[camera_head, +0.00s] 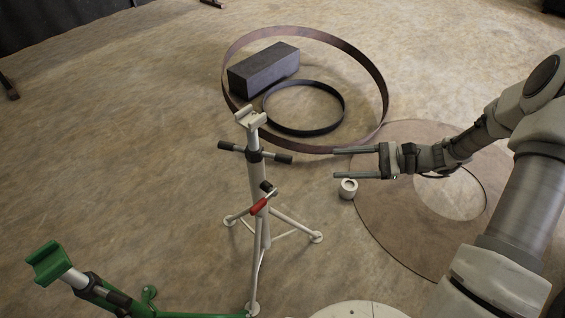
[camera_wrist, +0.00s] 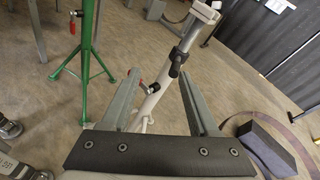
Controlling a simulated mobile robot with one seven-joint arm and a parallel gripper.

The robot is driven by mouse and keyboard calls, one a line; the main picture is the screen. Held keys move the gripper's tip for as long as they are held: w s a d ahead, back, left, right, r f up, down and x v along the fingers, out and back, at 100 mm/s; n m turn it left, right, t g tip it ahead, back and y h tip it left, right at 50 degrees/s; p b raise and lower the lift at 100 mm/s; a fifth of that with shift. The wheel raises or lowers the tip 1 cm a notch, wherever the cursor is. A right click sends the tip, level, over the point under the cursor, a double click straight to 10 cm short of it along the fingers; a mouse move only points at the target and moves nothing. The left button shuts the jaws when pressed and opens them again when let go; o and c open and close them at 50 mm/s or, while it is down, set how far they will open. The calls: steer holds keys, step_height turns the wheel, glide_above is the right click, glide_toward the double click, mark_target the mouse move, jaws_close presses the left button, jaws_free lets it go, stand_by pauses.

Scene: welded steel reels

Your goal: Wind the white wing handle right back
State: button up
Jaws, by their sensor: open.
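The white stand (camera_head: 256,188) stands upright on three splayed legs, left of centre in the head view. Its wing handle (camera_head: 254,152), a crossbar with black grips on both ends, sits across the post below the cradle top. In the wrist view the handle (camera_wrist: 176,62) shows end-on against the white post, ahead between my fingertips. A red-gripped lever (camera_head: 260,206) sits lower on the post. My gripper (camera_head: 336,163) is open and empty, to the right of the handle, apart from it, with its fingers pointing left towards the stand.
A green stand (camera_head: 47,264) is at lower left. Behind are a large brown ring (camera_head: 377,80), a black ring (camera_head: 340,103) and a dark block (camera_head: 262,68). A small white cylinder (camera_head: 348,188) lies below my gripper. A flat brown disc (camera_head: 400,240) is on the floor.

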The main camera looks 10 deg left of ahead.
mark_target(271, 156)
step_height(271, 156, down, 7)
steer(key=w+m+t+y+b, duration=0.2)
steer(key=w+m+t, duration=0.1)
steer(key=a+b, duration=0.1)
steer(key=a, duration=0.4)
steer(key=w+a+b, duration=0.1)
steer(key=a, duration=0.5)
steer(key=a+b, duration=0.1)
steer(key=a, duration=0.4)
steer(key=shift+w+a+r, duration=0.15)
steer(key=shift+w+a, duration=0.05)
jaws_close()
stand_by(0.6)
